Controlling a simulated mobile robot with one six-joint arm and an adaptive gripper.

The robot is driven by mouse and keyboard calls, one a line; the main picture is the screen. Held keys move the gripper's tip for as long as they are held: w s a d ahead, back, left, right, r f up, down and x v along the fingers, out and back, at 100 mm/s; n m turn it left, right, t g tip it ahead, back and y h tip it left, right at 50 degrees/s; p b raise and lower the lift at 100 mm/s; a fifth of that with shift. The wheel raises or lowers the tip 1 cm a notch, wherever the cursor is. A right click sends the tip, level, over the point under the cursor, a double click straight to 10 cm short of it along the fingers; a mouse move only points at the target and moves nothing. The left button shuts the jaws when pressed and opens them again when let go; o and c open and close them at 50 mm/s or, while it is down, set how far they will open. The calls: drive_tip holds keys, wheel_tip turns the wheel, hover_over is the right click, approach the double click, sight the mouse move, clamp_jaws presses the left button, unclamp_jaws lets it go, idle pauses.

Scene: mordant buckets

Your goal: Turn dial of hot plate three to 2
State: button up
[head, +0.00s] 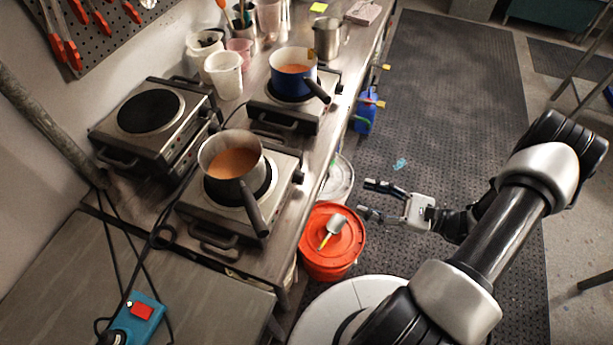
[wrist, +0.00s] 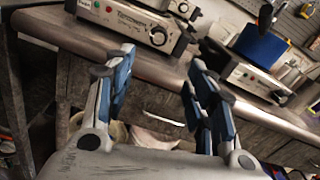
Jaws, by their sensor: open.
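One hot plate (head: 282,185) stands near the bench's front edge with a steel pot of orange liquid (head: 235,163) on it. Its dial (head: 298,176) faces the aisle. In the wrist view, a dial (wrist: 157,36) on the left hot plate (wrist: 118,17) appears between my fingers, beyond them. A farther hot plate (head: 262,112) carries a blue pot (head: 293,72); its dial (wrist: 279,97) shows at right in the wrist view. A third hot plate (head: 120,145) at the wall is bare. No numbering or dial setting is readable. My gripper (head: 370,198) is open and empty, off the bench's edge.
A blue container (head: 366,112) is farther along the bench. Pot handles point toward the aisle. The dark floor mat (head: 450,85) is mostly clear.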

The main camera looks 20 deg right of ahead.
sight(304, 179)
drive_tip(key=b+x, duration=0.2)
drive_tip(key=x, duration=1.5)
drive_tip(key=shift+a, duration=0.1)
drive_tip(key=shift+c, duration=0.2)
drive_tip(key=c, duration=1)
